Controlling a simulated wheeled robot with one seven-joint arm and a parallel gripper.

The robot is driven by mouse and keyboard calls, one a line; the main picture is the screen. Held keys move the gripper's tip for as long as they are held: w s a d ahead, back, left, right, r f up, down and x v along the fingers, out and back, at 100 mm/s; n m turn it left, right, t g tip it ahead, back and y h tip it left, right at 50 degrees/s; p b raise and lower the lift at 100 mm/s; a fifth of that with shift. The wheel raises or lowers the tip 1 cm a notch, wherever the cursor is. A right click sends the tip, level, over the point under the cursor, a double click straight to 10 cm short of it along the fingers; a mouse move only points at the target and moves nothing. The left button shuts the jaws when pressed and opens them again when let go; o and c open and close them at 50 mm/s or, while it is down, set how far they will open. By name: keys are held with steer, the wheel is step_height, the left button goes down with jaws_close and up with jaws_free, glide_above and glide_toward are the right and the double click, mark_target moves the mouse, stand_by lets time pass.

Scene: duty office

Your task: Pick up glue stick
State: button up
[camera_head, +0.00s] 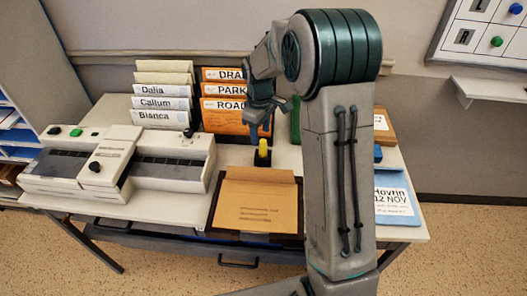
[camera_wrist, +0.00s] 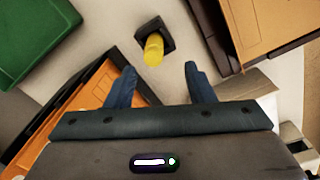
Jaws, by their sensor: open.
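The glue stick is most likely the small yellow-topped cylinder (camera_head: 263,147) in the black square holder (camera_head: 262,158) on the desk. In the wrist view the yellow cylinder (camera_wrist: 153,49) stands in its black holder (camera_wrist: 155,37), just beyond the fingertips. My gripper (camera_wrist: 160,68) is open and empty, with one blue-grey finger on each side of the line to the cylinder. In the head view my gripper (camera_head: 262,128) hangs above and slightly behind the yellow cylinder. Its fingers look apart from the cylinder.
An orange file rack (camera_head: 222,117) stands close behind my gripper. A brown folder on a dark board (camera_head: 257,200) lies in front. A green object (camera_wrist: 35,38) is nearby. A grey machine (camera_head: 170,160) and name cards (camera_head: 160,104) are left; a blue sheet (camera_head: 395,198) is right.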

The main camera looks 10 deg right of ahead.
mark_target(263, 141)
steer(key=shift+w+d+f+p, duration=0.15)
steer(key=shift+d+f, duration=0.1)
steer(key=shift+f, duration=1.5)
steer(key=shift+d+f+p, duration=0.15)
steer(key=shift+d+f, duration=0.05)
steer(key=shift+f, duration=1.5)
jaws_close()
